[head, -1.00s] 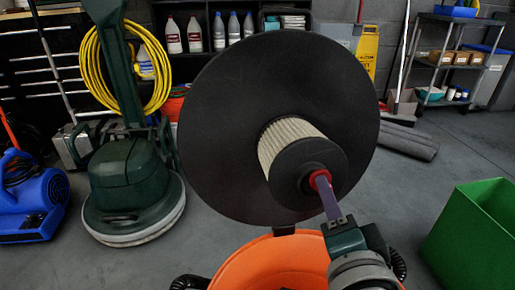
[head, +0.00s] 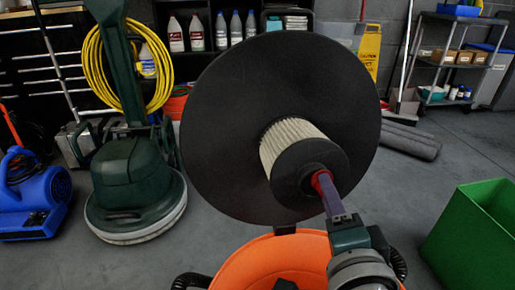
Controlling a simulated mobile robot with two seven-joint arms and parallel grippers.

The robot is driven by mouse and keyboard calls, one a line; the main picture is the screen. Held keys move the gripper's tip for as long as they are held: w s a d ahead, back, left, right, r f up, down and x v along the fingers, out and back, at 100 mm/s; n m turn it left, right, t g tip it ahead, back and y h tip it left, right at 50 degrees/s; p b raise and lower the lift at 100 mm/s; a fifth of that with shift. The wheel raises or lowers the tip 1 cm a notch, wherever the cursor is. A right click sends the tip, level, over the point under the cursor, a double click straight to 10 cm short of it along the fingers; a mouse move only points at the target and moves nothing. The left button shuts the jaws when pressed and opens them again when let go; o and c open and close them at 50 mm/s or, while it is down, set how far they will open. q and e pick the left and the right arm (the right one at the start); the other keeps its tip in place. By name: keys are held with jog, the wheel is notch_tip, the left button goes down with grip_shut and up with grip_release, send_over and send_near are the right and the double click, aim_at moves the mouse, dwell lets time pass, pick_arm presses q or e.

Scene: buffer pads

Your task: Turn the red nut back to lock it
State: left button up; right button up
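The red nut (head: 317,183) sits at the center of the dark end cap (head: 292,170) of a pleated, cream filter cylinder (head: 283,143). The filter stands out from a large black round disc (head: 240,90). My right gripper (head: 325,186) comes up from the lower right. Its purple-grey fingers line up as one narrow strip and reach onto the nut, covering part of it. They appear shut on the nut; the far finger is hidden. My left gripper is not in view.
An orange round tub (head: 262,262) is below the disc. A green bin (head: 470,235) stands at the right, a green floor machine (head: 135,190) and a blue blower (head: 35,205) at the left. Shelves with bottles (head: 195,32) are behind. Grey floor is open between these.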

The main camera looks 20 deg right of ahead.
jog(key=shift+o, duration=1.3)
jog(key=p+v, duration=0.1)
jog(key=v, duration=0.9)
jog(key=shift+p, duration=0.4)
jog(key=shift+r, duration=0.1)
